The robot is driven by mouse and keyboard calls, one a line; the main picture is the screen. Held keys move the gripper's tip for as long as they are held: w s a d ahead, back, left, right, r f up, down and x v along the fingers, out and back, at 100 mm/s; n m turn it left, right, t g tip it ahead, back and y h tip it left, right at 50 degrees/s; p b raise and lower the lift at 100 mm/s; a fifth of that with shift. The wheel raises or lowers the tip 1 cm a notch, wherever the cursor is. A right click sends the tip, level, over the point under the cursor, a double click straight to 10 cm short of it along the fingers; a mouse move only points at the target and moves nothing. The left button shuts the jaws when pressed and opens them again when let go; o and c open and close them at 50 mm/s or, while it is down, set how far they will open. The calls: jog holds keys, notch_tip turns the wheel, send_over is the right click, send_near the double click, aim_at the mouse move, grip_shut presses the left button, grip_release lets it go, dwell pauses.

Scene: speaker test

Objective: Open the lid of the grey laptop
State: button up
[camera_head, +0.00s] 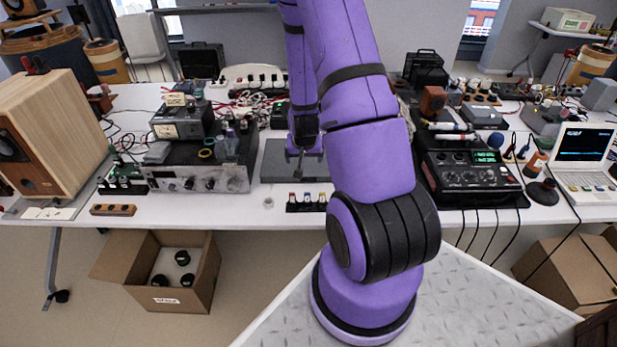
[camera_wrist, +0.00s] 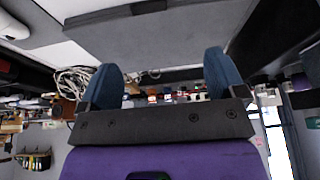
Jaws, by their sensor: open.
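The grey laptop (camera_head: 275,168) lies flat and shut on the white table, at the middle of the head view, between the black amplifier and the mixer. In the wrist view the laptop (camera_wrist: 175,38) is a broad grey slab across the top. My gripper (camera_head: 301,168) is in front of the laptop in the head view, pointing down, and hides part of it. In the wrist view my gripper (camera_wrist: 162,72) shows two blue fingertips wide apart with nothing between them. I cannot tell whether a fingertip touches the laptop.
The black amplifier (camera_head: 205,179) stands left of the laptop and the black mixer (camera_head: 465,178) stands right. Small coloured connectors (camera_head: 308,203) sit at the table's front edge. A white open laptop (camera_head: 590,185) is far right. An open cardboard box (camera_head: 175,298) is on the floor.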

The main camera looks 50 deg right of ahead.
aim_at(309, 179)
jog(key=x, duration=0.4)
jog(key=s+x, duration=0.1)
jog(key=x, duration=0.8)
jog(key=shift+s+d+f, duration=0.1)
jog(key=shift+s+d, duration=0.2)
jog(key=shift+s, duration=0.05)
jog(key=shift+c, duration=0.2)
